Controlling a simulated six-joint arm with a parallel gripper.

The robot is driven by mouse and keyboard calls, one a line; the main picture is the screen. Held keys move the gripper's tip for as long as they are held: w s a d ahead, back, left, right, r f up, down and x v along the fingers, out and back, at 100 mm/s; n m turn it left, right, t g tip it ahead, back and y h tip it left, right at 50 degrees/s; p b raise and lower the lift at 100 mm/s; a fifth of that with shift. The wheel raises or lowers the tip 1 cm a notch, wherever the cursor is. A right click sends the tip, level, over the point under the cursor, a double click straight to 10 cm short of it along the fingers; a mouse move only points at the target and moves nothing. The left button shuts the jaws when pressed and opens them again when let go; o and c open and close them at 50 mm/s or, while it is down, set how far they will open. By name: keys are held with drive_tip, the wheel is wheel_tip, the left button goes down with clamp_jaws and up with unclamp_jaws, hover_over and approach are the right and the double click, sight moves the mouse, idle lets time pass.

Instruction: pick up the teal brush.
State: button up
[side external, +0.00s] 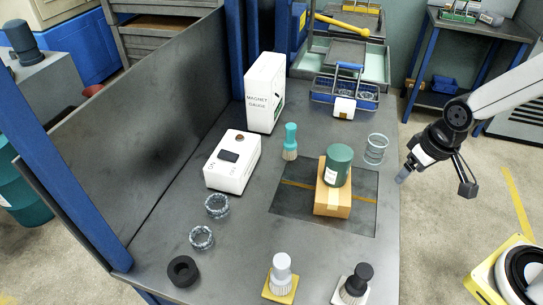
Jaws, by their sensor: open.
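The teal brush (290,141) stands upright on the grey workbench, bristles down, near the back edge of a dark square mat. It is right of the white box with a display and left of the dark green cylinder. My gripper (432,188) is open and empty. In the picture it hangs off the right edge of the bench, well to the right of the brush and apart from it.
A cardboard box (332,201) bearing the dark green cylinder (338,165) and a wire-like ring stack (376,149) lie between my gripper and the brush. A white magnet gauge box (264,92) stands behind. White (281,268) and black (357,279) brushes stand at the front.

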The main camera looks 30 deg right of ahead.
drive_tip(key=shift+r, duration=0.15)
drive_tip(key=shift+w+v, duration=0.55)
drive_tip(key=shift+v, duration=1.8)
drive_tip(key=w+a+m+y, duration=0.2)
drive_tip(key=w+m, duration=0.2)
drive_tip(key=m, duration=0.1)
drive_tip(key=w+a+m+t+y, duration=0.1)
drive_tip(key=w+a+m+y, duration=0.1)
drive_tip(key=w+a+m, duration=0.1)
drive_tip(key=w+a+m+y, duration=0.3)
drive_tip(key=w+m, duration=0.3)
drive_tip(key=m, duration=0.1)
drive_tip(key=shift+w+a+m+t, duration=0.15)
drive_tip(key=shift+a+m+t, duration=0.15)
drive_tip(key=shift+m, duration=0.1)
drive_tip(key=w+m+t+y, duration=0.2)
drive_tip(key=w+m+t, duration=0.1)
drive_tip(key=w+m, duration=0.35)
drive_tip(key=m+t, duration=0.3)
drive_tip(key=m, duration=0.3)
hover_over(290, 142)
drive_tip(key=s+d, duration=0.3)
drive_tip(key=d, duration=0.2)
wheel_tip(290, 142, down, 10)
drive_tip(key=shift+s+a+f, duration=0.15)
drive_tip(key=shift+a+f, duration=0.1)
